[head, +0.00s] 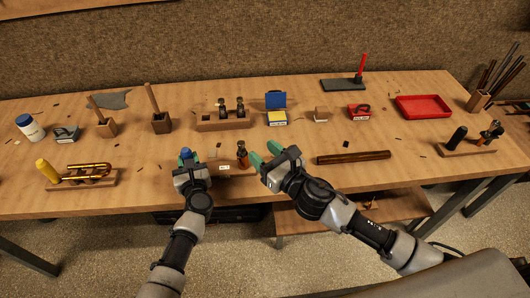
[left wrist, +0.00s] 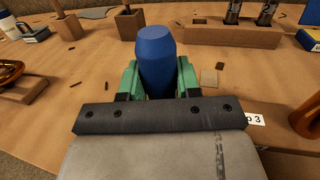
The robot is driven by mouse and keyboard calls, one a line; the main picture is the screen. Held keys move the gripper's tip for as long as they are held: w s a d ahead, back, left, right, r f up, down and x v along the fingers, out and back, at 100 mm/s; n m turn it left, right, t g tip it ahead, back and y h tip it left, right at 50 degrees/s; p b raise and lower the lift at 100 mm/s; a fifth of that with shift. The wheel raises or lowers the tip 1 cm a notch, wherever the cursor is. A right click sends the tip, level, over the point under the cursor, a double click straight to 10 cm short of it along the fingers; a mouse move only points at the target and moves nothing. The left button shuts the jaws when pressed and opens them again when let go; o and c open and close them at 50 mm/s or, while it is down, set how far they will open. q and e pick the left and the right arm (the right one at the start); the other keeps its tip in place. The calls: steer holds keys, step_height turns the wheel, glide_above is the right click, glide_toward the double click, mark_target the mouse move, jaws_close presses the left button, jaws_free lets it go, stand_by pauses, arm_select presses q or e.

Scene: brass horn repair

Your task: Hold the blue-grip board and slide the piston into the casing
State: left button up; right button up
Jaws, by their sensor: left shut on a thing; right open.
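The blue grip (head: 186,153) stands upright at the left end of a wooden board (head: 240,169) near the bench's front edge. My left gripper (head: 187,161) is shut on the blue grip; its green fingers press both sides in the left wrist view (left wrist: 157,85). An upright brass-brown cylinder (head: 242,154), apparently the casing, stands on the board; part of it shows in the left wrist view (left wrist: 307,115). My right gripper (head: 265,155) is open and empty, just right of that cylinder. Two dark upright cylinders, perhaps pistons (head: 240,106), stand in a wooden rack (head: 224,124) behind.
A dark brown bar (head: 353,157) lies right of my right gripper. A red tray (head: 423,106) is at the back right. A holder (head: 468,149) with two upright pieces stands far right. Small scraps are scattered about.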

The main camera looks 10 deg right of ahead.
arm_select(q)
steer(key=o, duration=1.1)
steer(key=shift+o, duration=0.2)
